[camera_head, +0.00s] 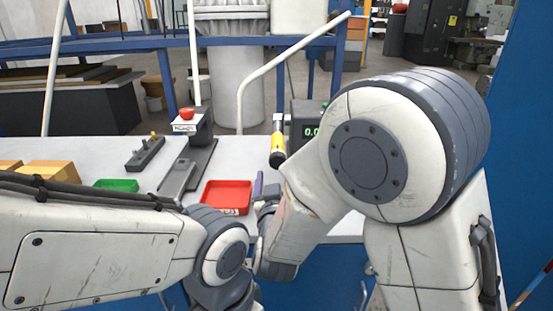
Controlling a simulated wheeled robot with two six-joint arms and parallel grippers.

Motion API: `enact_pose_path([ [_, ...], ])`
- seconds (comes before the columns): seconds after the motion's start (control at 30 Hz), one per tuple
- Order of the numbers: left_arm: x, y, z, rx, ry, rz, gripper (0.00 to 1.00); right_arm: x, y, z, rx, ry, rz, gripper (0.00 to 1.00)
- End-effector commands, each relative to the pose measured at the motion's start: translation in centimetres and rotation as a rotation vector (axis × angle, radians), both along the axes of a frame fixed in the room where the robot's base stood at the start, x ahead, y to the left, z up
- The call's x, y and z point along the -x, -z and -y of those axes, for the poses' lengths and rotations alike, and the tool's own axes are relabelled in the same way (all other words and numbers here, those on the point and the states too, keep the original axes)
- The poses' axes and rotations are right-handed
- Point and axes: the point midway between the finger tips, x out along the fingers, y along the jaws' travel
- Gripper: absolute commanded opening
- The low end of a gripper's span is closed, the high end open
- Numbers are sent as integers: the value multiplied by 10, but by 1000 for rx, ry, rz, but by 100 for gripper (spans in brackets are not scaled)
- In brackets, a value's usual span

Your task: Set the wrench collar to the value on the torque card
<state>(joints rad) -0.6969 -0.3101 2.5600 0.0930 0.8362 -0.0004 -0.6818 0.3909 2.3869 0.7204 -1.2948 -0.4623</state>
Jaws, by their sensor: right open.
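A yellow and black cylindrical piece (278,150) stands at the back of the bench, beside a dark box with a green digital display (308,131) that starts "0.0"; my right arm hides the rest. It may be the wrench, but I cannot make out collar marks. I cannot pick out a torque card. My right gripper (266,197) is open near the bench's front edge, right of the red tray, partly hidden by my arm. A slim purple-grey piece (258,184) shows close by it; contact cannot be told. My left arm crosses the lower left, and its gripper is out of view.
A red tray (227,196) and a green tray (117,185) lie on the white bench (231,152). A post with a red button (187,114) and small label, a dark fixture (146,153) and orange-tan boxes (55,172) stand leftward. Bare bench lies behind the red tray.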

Motion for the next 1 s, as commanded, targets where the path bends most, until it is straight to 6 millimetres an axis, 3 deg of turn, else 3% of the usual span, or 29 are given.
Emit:
enact_pose_path([
  [0.4,0,-10,0,0,0,0,50,-74,-1,3,-1,2,-1,84],
  [0.6,0,-12,0,0,0,0,50,-89,0,2,0,0,-2,84],
  [0.87,0,-11,0,0,0,0,50,-90,0,0,-1,-2,-3,84],
  [0.93,0,-11,0,0,0,0,50,-90,0,0,-1,-2,-3,65],
  [1.0,0,-11,0,0,0,0,50,-90,0,0,-1,-2,-3,38],
])
